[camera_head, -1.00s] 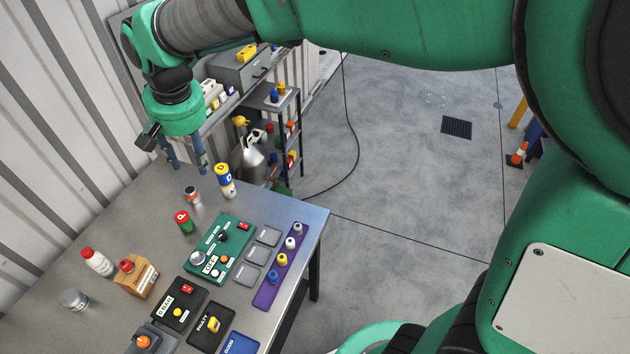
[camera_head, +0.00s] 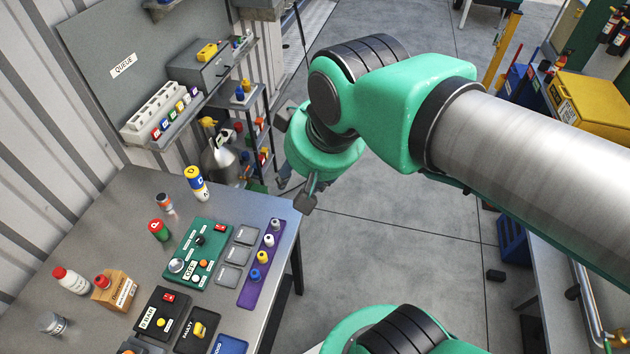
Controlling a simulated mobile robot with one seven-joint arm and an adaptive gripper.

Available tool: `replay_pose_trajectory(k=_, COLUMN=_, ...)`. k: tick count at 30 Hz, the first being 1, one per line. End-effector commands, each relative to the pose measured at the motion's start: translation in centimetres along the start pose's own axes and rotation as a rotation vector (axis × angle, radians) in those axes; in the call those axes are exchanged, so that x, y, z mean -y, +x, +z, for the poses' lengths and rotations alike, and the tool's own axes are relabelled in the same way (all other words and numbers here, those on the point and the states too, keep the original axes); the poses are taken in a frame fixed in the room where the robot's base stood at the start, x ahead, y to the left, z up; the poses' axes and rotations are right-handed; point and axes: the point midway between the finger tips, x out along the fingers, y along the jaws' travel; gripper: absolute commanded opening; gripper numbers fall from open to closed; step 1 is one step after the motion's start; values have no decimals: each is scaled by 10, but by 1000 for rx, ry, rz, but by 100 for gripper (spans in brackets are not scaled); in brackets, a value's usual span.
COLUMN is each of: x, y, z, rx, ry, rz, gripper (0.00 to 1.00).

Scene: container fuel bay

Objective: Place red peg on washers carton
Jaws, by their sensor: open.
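The washers carton appears to be the small brown cardboard box (camera_head: 118,292) at the left front of the table; its label is too small to read. A red peg-like piece (camera_head: 102,281) shows at its top left and seems to stand on it, though its foot is hard to make out. My gripper (camera_head: 309,196) is open, with nothing seen between its fingers. It hangs past the table's right edge, well to the right of the carton and higher up. Part of it is hidden by its own wrist.
A purple tray (camera_head: 246,295) holds several white, yellow and blue pegs. Green (camera_head: 214,232) and black (camera_head: 151,328) button boxes stand on the metal table (camera_head: 120,215). A red-capped white bottle (camera_head: 72,281) is left of the carton. A shelf rack (camera_head: 250,105) stands behind; open floor lies right.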

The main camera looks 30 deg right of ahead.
Motion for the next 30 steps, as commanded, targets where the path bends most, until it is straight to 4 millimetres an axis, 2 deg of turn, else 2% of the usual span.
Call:
replay_pose_trajectory(k=3, x=-10, y=-3, z=17, rx=-19, ry=-1, rz=12, gripper=42)
replay_pose_trajectory(k=7, x=-14, y=-4, z=27, rx=-27, ry=-3, rz=19, gripper=42)
replay_pose_trajectory(k=20, x=-15, y=-3, z=29, rx=-28, ry=-5, rz=20, gripper=42)
replay_pose_trajectory(k=26, x=-15, y=9, z=35, rx=-28, ry=-5, rz=20, gripper=42)
replay_pose_trajectory(k=30, x=-15, y=27, z=44, rx=-28, ry=-5, rz=20, gripper=42)
